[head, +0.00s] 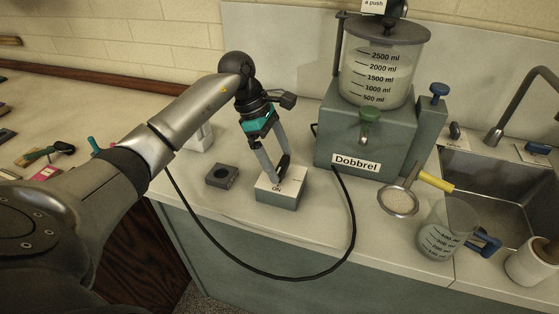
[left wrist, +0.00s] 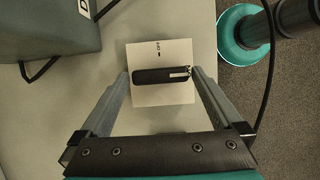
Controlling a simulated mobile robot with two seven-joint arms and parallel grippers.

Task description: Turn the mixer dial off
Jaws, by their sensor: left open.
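The mixer dial is a black bar knob (left wrist: 161,74) on the white top of a small grey-green switch box (head: 279,197). My left gripper (head: 276,176) points down at the dial, open. In the wrist view its fingers (left wrist: 160,76) stand at either end of the bar; I cannot tell whether they touch it. My right gripper is not in view.
The Dobbrel mixer (head: 337,143) with its graduated jar stands behind the box; a black cable (head: 349,232) loops over the counter's front edge. A small dark block (head: 222,175) sits left of the box. A strainer (head: 398,201), beaker (head: 440,242) and sink (head: 481,180) lie to the right.

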